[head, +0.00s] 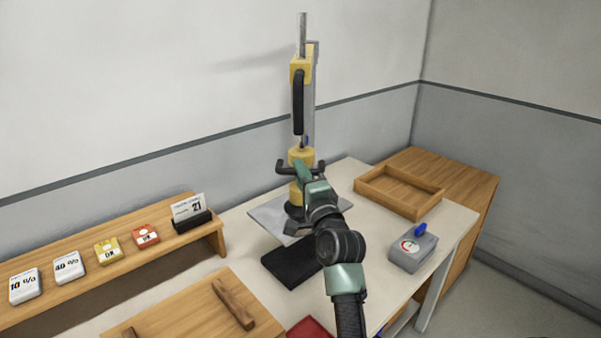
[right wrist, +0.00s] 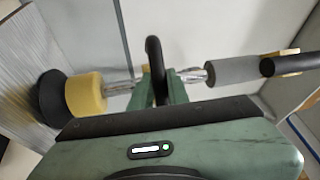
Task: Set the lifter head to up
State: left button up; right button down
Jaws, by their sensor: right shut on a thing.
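The lifter stands on a pale metal plate (head: 262,214) at the back of the table. It has a tall steel column, a yellow upper block (head: 301,68) with a long black handle (head: 298,102), and a yellow lower body (head: 301,155) with dark bars sticking out on both sides. My right gripper (head: 301,172) reaches it from the front. In the right wrist view the fingers (right wrist: 165,88) are shut on a dark curved bar (right wrist: 154,56), beside the shiny rod. A yellow part (right wrist: 85,95) and black foot (right wrist: 45,98) lie left of it. My left gripper is not in view.
A wooden tray (head: 369,187) and a grey box with a dial and blue knob (head: 411,259) stand on the right. A black mat (head: 290,265) lies in front of the plate. A shelf (head: 120,263) with labelled blocks and a date card (head: 187,207) runs along the left.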

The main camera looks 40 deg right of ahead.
jog(key=c, duration=1.6)
grip_release()
jog(key=shift+o, duration=1.2)
jog(key=shift+w+f, duration=0.15)
jog(key=b+v, duration=0.2)
jog(key=v, duration=0.5)
jog(key=shift+s, duration=0.35)
jog(key=shift+a+f, duration=0.1)
